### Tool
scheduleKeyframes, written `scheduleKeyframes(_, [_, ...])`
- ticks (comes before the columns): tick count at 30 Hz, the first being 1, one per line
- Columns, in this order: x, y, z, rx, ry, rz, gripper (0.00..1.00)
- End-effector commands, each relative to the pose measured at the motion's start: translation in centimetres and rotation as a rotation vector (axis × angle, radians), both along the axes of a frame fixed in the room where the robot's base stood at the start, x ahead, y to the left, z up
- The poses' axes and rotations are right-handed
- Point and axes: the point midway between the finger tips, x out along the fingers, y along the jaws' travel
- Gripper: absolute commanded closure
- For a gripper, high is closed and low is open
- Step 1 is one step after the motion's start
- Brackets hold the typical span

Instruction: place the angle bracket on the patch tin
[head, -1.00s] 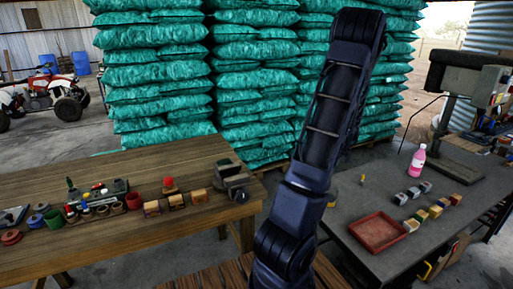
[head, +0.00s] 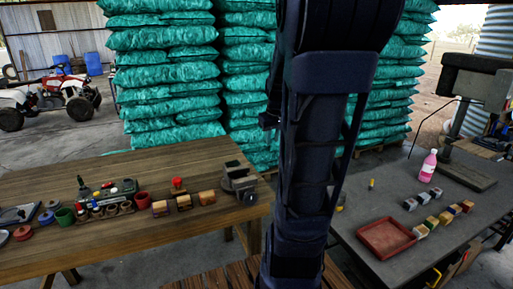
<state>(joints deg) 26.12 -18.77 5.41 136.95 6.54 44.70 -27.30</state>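I cannot make out an angle bracket in the head view. I cannot tell which item is the patch tin. Small round tins lie at the left of the wooden workbench, among them a red one (head: 22,233) and a blue one (head: 46,217). My arm rises through the middle of the picture and leaves it at the top. My gripper does not show, so what it holds is hidden.
The wooden workbench (head: 120,245) carries a green cup (head: 65,216), several small blocks and a grey vise (head: 238,180). The dark table at right holds a red tray (head: 386,238), several blocks and a pink bottle (head: 428,167). Green sacks (head: 165,75) stand behind.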

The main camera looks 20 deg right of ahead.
Motion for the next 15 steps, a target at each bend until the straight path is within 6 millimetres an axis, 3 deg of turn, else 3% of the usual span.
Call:
scheduleKeyframes(1, [-0.9,1.8,0.8,-0.002,-0.013,0.008,0.76])
scheduleKeyframes(6, [-4.4,6.1,2.5,0.010,-0.041,-0.001,0.76])
scheduleKeyframes(15, [-10.8,11.0,4.0,0.049,-0.089,-0.018,0.76])
